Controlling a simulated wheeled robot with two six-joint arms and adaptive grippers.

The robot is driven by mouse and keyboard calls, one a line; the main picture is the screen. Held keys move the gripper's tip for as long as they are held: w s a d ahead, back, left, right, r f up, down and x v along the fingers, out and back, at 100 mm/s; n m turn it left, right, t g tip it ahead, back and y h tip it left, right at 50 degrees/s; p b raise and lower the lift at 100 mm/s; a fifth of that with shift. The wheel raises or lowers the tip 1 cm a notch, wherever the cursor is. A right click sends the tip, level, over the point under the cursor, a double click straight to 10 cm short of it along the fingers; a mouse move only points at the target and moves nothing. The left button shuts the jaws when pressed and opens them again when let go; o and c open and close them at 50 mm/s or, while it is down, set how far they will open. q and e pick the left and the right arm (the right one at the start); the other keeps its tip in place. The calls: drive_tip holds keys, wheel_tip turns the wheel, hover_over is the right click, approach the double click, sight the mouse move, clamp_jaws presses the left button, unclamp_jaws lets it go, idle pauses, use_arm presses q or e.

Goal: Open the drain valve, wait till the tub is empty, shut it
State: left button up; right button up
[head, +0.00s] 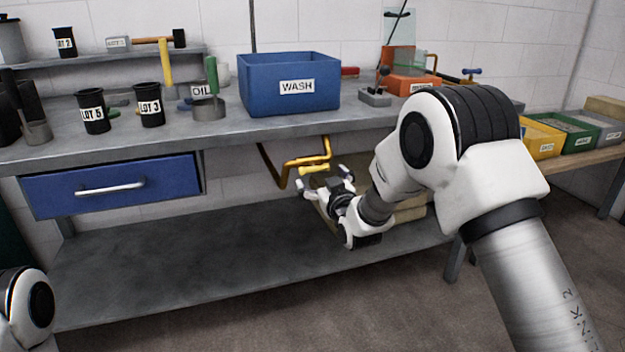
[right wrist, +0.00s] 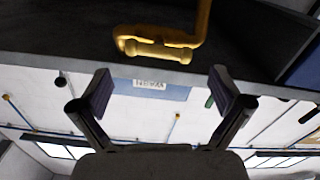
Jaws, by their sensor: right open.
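The blue tub labelled WASH (head: 290,86) stands on the bench; its inside and water level are hidden. A yellow pipe (head: 265,165) bends below the bench under the tub and ends near a short yellow bar (head: 314,169), which looks like the drain valve handle. In the right wrist view the bar (right wrist: 158,48) lies crosswise beyond the fingertips. My right gripper (head: 325,183) is open and empty, just below and in front of the bar, apart from it. Its two fingers (right wrist: 161,92) are spread wide. My left gripper is out of view; only part of that arm shows lower left.
The bench edge (head: 220,137) runs above the pipe, and a lower shelf (head: 210,255) lies below. A blue drawer (head: 115,186) is shut at left. Cups, tools and an orange box (head: 412,84) stand on the bench.

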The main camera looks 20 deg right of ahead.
sight(316, 170)
drive_tip(key=w, duration=0.4)
drive_tip(key=shift+w+f+b, duration=0.25)
drive_tip(key=shift+w+b, duration=0.1)
drive_tip(key=shift+w, duration=0.05)
drive_tip(key=shift+w+r, duration=0.1)
drive_tip(key=shift+w, duration=0.2)
drive_tip(key=c, duration=0.9)
drive_tip(key=shift+o, duration=0.2)
